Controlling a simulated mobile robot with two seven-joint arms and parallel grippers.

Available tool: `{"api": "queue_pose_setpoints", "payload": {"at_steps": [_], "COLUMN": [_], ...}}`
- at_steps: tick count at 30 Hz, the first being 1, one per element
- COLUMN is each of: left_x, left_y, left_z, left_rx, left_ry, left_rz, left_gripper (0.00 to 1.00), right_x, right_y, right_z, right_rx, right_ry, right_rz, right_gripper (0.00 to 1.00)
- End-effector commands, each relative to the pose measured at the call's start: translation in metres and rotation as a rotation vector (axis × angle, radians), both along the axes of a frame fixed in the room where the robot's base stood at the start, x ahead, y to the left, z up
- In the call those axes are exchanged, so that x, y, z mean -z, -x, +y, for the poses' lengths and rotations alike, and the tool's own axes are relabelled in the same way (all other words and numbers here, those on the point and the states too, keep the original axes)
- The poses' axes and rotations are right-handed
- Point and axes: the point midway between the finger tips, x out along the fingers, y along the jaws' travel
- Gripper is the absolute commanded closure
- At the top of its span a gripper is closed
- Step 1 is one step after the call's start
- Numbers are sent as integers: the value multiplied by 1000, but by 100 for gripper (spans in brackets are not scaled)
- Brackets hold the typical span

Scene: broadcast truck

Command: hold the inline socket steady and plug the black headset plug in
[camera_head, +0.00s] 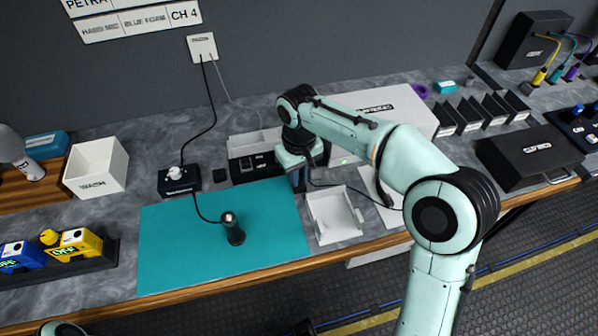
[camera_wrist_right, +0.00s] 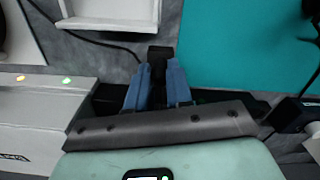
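The inline socket (camera_head: 233,230) is a dark cylinder standing on the teal mat (camera_head: 165,245), with a lighter top. A thin cable runs from it to a small black box with a pale knob. My right gripper (camera_wrist_right: 158,75) points down beyond the white tray, to the right of the socket and apart from it. Its blue fingers are closed around a small black piece, the black headset plug (camera_wrist_right: 158,54), with a dark cable leading off it. In the head view the plug is mostly hidden by the gripper (camera_head: 300,183). My left gripper is out of view.
A white open tray (camera_head: 338,234) lies beside the mat's right edge. The black knob box (camera_head: 178,187) sits at the mat's back left. A white bin (camera_head: 97,165) and blue and yellow units stand left. A black case (camera_head: 530,157) is far right. Most of the mat is clear.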

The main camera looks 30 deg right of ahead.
Motion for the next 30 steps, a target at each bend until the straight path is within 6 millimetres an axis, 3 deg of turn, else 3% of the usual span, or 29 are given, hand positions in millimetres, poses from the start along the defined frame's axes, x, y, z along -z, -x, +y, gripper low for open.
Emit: {"api": "queue_pose_setpoints", "payload": {"at_steps": [1,2,3,15,30], "left_x": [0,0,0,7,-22], "left_y": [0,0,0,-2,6], "left_z": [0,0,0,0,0], "left_rx": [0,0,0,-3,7], "left_ry": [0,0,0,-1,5], "left_rz": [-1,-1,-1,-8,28], "left_gripper": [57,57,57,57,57], "right_x": [0,0,0,1,-109], "right_y": [0,0,0,-1,-6], "right_z": [0,0,0,0,-4], "right_rx": [0,0,0,1,0], "right_ry": [0,0,0,0,0], "right_rz": [0,0,0,-2,-5], "right_gripper": [67,57,54,54,54]}}
